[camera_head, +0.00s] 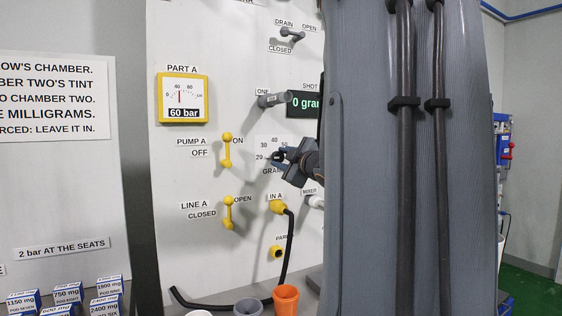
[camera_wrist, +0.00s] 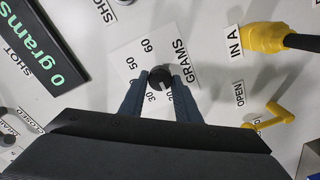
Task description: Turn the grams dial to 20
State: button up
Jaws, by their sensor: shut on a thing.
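The grams dial is a small black round knob (camera_wrist: 160,76) on a white scale card, between my two fingers in the wrist view. My gripper (camera_wrist: 160,84) is shut on the knob, one finger on each side. A pale mark on the knob points down and slightly right, towards the number at the finger that looks like 20; I cannot tell the exact alignment. 60, 50 and 30 are readable on the card. In the head view, my gripper (camera_head: 281,158) is at the scale card (camera_head: 265,145), and the knob is mostly hidden.
The shot display (camera_wrist: 38,57) reads 0 grams. A yellow plug (camera_wrist: 264,38) at IN A with a black hose and a yellow lever (camera_wrist: 272,117) are near the dial. A grey handle (camera_head: 270,100) sits above it. Orange (camera_head: 286,300) and grey (camera_head: 248,307) cups stand below.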

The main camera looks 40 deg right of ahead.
jog(key=o, duration=1)
jog(key=shift+o, duration=0.2)
jog(key=v, duration=0.7)
jog(key=shift+s, duration=0.4)
jog(key=shift+a, duration=0.1)
